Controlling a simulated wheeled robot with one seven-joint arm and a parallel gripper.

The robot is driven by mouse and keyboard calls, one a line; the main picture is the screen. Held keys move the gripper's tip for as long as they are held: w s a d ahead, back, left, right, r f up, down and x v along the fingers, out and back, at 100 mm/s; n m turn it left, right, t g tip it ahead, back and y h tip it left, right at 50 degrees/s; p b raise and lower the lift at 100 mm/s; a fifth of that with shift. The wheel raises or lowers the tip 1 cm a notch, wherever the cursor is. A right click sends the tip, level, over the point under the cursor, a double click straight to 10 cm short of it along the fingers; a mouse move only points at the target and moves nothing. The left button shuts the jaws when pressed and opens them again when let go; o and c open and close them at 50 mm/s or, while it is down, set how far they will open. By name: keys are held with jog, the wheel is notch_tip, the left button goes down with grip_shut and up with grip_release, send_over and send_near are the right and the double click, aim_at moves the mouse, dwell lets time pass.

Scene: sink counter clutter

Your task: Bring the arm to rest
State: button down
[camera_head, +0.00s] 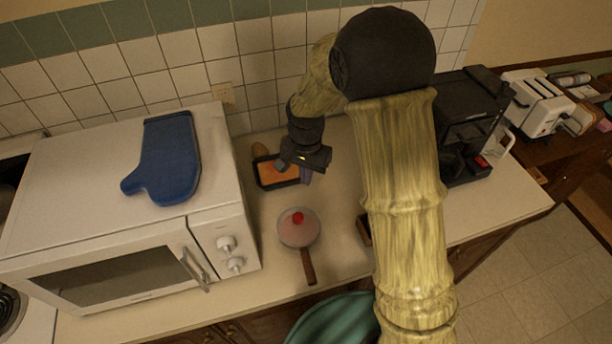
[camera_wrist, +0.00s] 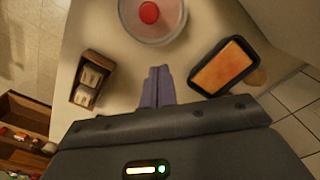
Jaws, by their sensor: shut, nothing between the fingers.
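My gripper (camera_head: 305,175) hangs over the counter from my bent arm, beside the dark loaf pan with orange contents (camera_head: 266,182). In the wrist view its two purple-grey fingers (camera_wrist: 157,84) are together, with nothing seen between them. The loaf pan (camera_wrist: 248,62) lies to their right there. A pan with a clear lid and red knob (camera_head: 298,228) stands nearer the counter's front edge, and it also shows at the top of the wrist view (camera_wrist: 155,32). My arm hides part of the counter in the head view.
A white microwave (camera_head: 110,245) with a blue oven mitt (camera_head: 168,158) on top stands left. A black coffee machine (camera_head: 468,120) and a white toaster (camera_head: 538,103) are right. A small wooden box with pale items (camera_wrist: 92,80) lies left of the fingers. The tiled wall (camera_head: 190,85) is behind.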

dwell(0.4)
jog(key=s+d+r+n+t+b, duration=0.1)
jog(key=s+d+r+n, duration=0.4)
jog(key=s+d, duration=0.9)
jog(key=shift+t, duration=0.8)
jog(key=shift+w+r, duration=0.1)
